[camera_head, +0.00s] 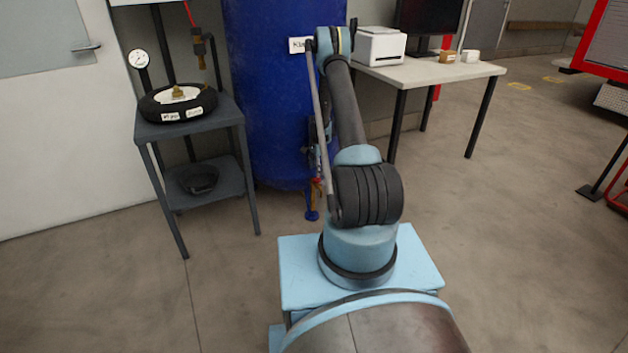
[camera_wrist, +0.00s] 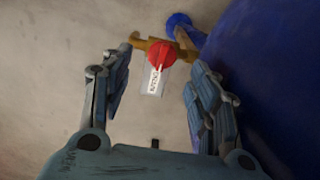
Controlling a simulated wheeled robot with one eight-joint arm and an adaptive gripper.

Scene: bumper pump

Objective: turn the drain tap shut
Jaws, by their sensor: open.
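The drain tap (camera_wrist: 161,55) has a round red handle and a brass body, and it shows in the wrist view beyond my fingertips. A small white tag (camera_wrist: 153,80) with lettering hangs below the handle. My gripper (camera_wrist: 152,85) is open, with one finger on each side of the tag and the tap a little ahead between them. No contact with the tap is visible. In the head view the tap (camera_head: 316,190) is small and partly hidden beside my arm, low at the front of the blue tank (camera_head: 270,100).
The blue tank wall (camera_wrist: 275,70) fills the right of the wrist view, close to the right finger. A grey stand (camera_head: 190,125) with a black ring-shaped item and gauge stands left. A table (camera_head: 440,72) with a printer (camera_head: 380,46) stands right. Floor between is clear.

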